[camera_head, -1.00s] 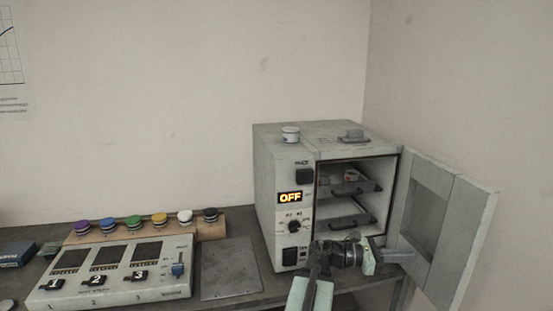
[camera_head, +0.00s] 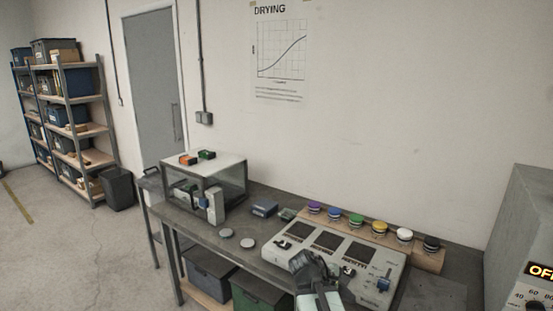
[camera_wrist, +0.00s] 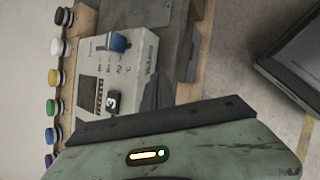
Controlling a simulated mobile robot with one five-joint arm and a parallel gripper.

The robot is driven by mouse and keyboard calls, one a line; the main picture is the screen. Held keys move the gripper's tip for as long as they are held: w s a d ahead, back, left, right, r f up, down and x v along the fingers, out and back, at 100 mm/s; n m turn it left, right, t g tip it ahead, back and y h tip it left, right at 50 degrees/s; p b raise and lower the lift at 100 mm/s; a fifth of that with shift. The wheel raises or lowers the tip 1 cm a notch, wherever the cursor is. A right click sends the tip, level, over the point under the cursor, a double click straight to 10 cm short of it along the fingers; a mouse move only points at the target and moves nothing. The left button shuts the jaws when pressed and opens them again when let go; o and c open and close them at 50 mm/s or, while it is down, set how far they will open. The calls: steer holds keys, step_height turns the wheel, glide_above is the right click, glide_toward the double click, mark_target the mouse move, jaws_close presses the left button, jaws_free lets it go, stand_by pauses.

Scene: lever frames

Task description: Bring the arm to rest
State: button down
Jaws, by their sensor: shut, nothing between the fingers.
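My arm shows in the head view at the bottom centre, with my gripper (camera_head: 312,266) in front of the grey control panel (camera_head: 285,262). It covers part of the panel's front around the numbers 2 and 3. The gripper is shut and empty. In the wrist view, my own green-grey housing fills the bottom, with a small lit indicator on it. Above it the panel (camera_wrist: 130,65) appears turned sideways, with its number 3 key and blue lever (camera_wrist: 117,42). I cannot tell the exact gap between gripper and panel.
Several colour-lidded jars (camera_head: 356,220) stand in a wooden rack behind the panel. A glass-sided case (camera_head: 233,178) stands on the bench's left. The oven (camera_head: 522,225), display lit, is cut off at the right edge. Open floor lies left, before a shelf (camera_head: 85,130).

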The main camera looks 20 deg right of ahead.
steer(key=a+f+m+y, duration=0.2)
steer(key=a+m+y, duration=0.2)
steer(key=a, duration=0.9)
steer(key=w+a+f+m+y, duration=0.1)
steer(key=a+f+m+y, duration=0.2)
steer(key=a, duration=1)
steer(key=m+y, duration=0.1)
steer(key=m, duration=0.2)
steer(key=shift+f, duration=0.15)
steer(key=shift+w, duration=0.1)
